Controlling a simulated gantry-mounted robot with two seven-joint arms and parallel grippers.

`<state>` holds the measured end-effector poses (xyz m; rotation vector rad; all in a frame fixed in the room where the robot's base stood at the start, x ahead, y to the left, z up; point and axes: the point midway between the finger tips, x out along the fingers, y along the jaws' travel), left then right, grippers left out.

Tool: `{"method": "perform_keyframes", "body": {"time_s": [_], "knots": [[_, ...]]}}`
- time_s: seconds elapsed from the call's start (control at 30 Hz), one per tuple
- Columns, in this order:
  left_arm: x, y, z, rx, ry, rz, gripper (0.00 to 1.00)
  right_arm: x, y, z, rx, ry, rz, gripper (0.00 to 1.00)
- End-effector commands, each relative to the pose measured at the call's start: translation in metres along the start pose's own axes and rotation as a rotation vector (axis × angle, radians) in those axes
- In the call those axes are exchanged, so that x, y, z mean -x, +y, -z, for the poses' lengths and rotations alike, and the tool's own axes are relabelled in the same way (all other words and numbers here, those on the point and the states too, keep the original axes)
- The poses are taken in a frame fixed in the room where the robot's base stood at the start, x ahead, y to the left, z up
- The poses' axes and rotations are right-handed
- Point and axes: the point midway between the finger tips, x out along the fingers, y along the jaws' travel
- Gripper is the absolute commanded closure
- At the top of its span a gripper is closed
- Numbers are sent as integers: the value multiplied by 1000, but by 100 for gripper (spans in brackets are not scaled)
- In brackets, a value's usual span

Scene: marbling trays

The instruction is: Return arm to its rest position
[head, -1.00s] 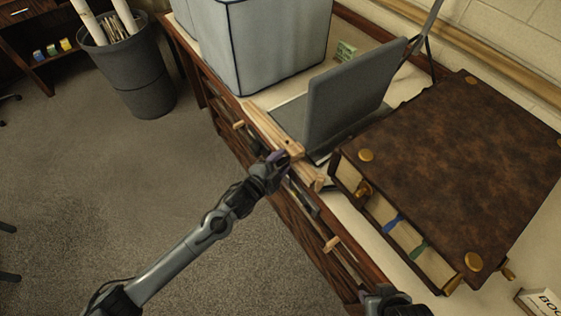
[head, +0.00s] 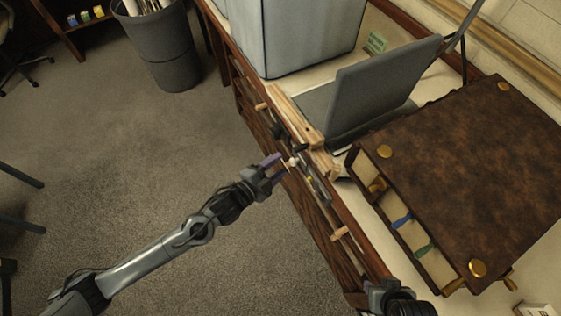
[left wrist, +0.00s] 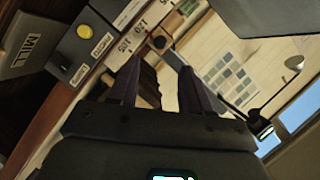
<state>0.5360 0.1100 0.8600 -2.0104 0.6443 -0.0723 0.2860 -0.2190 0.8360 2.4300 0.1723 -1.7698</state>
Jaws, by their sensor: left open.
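My left arm reaches in from the lower left of the head view. Its left gripper (head: 279,167), with purple fingers, is out over the floor beside the front edge of the desk (head: 337,216). It is close to the wooden piece (head: 297,118) on that edge, with a visible gap. In the left wrist view the two dark fingers (left wrist: 158,82) stand apart and nothing is held between them.
A brown leather-topped box (head: 455,170) with brass corners fills the right of the desk. A grey upright panel (head: 385,90) and a large pale bin (head: 295,35) stand behind. Wooden handles (head: 340,234) stick out from the desk front.

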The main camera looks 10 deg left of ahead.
Motion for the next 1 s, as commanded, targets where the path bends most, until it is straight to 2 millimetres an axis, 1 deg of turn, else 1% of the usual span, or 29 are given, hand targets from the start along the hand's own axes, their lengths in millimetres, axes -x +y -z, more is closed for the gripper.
{"method": "perform_keyframes", "body": {"time_s": [0.4,0.47,0.57,0.63,0.7,0.8,0.87,0.97,1.0], "knots": [[0,1,0,1,-1,-1,52,0,-2,0,-8,1,6,57],[2,5,-1,4,-3,-7,52,0,-2,1,-8,1,6,57],[8,24,-2,27,-11,-31,52,0,-2,1,-9,2,7,57],[15,45,-1,68,-23,-52,52,0,-2,1,-9,2,7,57],[24,61,4,129,-34,-56,52,0,-2,1,-9,2,7,57],[42,70,19,242,-57,-42,52,0,-2,1,-8,2,7,57],[55,73,22,328,-110,-46,52,0,-2,1,-8,2,6,57],[88,74,15,512,-266,-75,52,0,-1,1,-6,1,5,57],[103,74,8,586,-340,-91,52,0,-1,1,-5,1,4,57]]}}
